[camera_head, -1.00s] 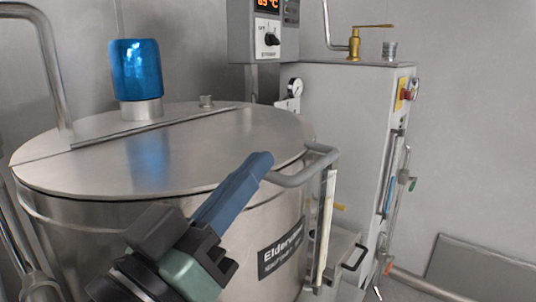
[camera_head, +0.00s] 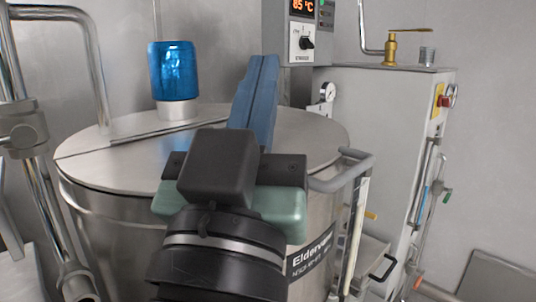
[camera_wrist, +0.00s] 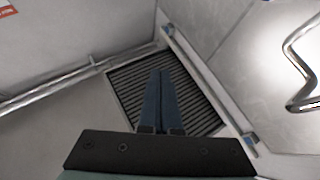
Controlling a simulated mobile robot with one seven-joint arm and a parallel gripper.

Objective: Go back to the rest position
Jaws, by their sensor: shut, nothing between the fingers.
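My gripper (camera_head: 264,62) is in the middle of the head view, in front of the steel drum. Its blue fingers are together, with nothing between them, and point up and away over the drum's lid (camera_head: 215,165). In the wrist view my gripper (camera_wrist: 161,75) shows its two fingers side by side, above a dark floor grate (camera_wrist: 125,85). The gripper's body hides part of the lid and the drum's front wall.
A blue cylinder (camera_head: 174,72) stands on the lid. A curved grey handle (camera_head: 335,180) sticks out at the drum's right edge. A control box (camera_head: 298,35) and a grey cabinet (camera_head: 385,120) stand behind right. Pipes (camera_head: 45,150) rise at left.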

